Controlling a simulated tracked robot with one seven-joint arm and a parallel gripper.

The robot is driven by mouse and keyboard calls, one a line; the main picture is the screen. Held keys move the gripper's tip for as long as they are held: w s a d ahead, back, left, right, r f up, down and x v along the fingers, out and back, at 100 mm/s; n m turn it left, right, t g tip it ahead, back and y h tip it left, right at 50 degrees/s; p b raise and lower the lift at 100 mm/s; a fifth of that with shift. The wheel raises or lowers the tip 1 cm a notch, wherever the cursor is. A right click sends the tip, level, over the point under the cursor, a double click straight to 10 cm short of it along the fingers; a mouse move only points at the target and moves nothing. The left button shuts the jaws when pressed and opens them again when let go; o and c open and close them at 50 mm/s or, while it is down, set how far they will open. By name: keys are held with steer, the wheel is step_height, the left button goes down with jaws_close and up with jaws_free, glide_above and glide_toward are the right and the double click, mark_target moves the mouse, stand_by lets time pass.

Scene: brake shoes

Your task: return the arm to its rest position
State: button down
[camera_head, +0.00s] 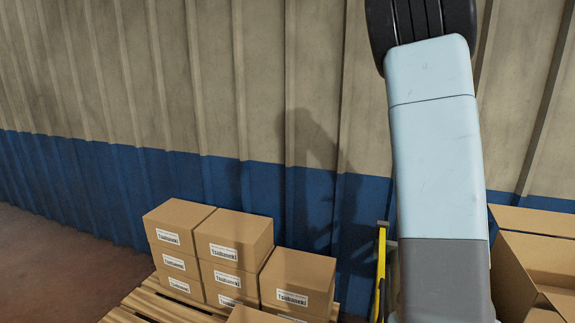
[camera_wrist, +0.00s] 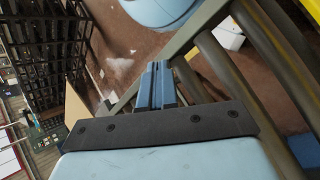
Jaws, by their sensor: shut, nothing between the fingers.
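My gripper (camera_wrist: 158,70) shows in the wrist view, with its two blue fingers together and nothing between them. It points out over the brown floor, beside grey-green bars. In the head view my raised light-blue and grey arm fills the right of centre, in front of the wall. My gripper itself cannot be made out in the head view. No brake shoe can be made out in either view.
Stacked cardboard boxes (camera_head: 235,248) stand on a wooden pallet (camera_head: 147,306). An open carton (camera_head: 512,275) is at right, and a yellow post (camera_head: 381,262) stands near my arm. A ribbed wall (camera_head: 240,90) is behind. Dark shelving (camera_wrist: 42,45) shows in the wrist view.

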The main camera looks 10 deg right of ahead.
steer(key=w+a+r+n+t, duration=0.4)
steer(key=a+r+n+t, duration=0.35)
steer(key=a, duration=0.25)
steer(key=s+a+r+n+t, duration=0.4)
steer(key=a+r+n+t, duration=0.2)
steer(key=a+r, duration=0.3)
steer(key=shift+a+r+t+h, duration=0.35)
steer(key=shift+r+h, duration=0.05)
steer(key=shift+r, duration=1.1)
steer(key=shift+s, duration=0.1)
